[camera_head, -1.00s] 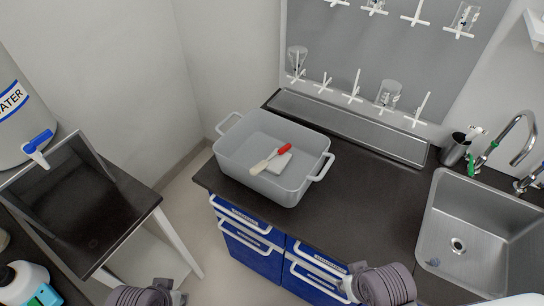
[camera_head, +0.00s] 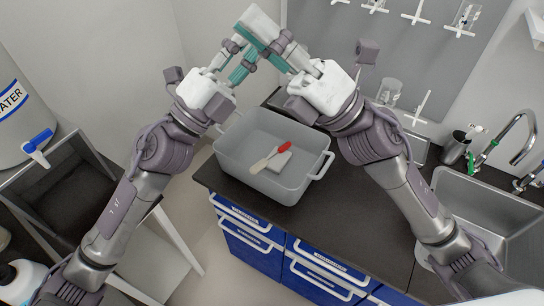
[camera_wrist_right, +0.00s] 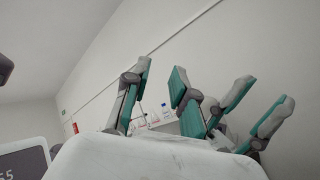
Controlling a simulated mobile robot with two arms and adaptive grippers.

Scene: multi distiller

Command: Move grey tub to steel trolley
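The grey tub (camera_head: 248,158) stands upright on the dark worktop near its left front corner. It has a looped handle at each end and holds a red-handled tool (camera_head: 271,156) and a small pale block (camera_head: 279,162). My right gripper (camera_head: 266,42) is raised above and behind the tub, pointing up and left, open and empty. My left gripper (camera_head: 240,60) is raised close to it, and their fingers overlap in the head view. Teal-padded fingers stand spread in the right wrist view (camera_wrist_right: 192,100). Neither gripper touches the tub. I cannot pick out a steel trolley.
A sink (camera_head: 466,215) with a tap is at the right of the worktop (camera_head: 345,225). Blue drawers (camera_head: 250,246) lie below. A white water container (camera_head: 22,110) and dark tray (camera_head: 68,185) stand at left. A peg board (camera_head: 335,50) is behind. Worktop between tub and sink is bare.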

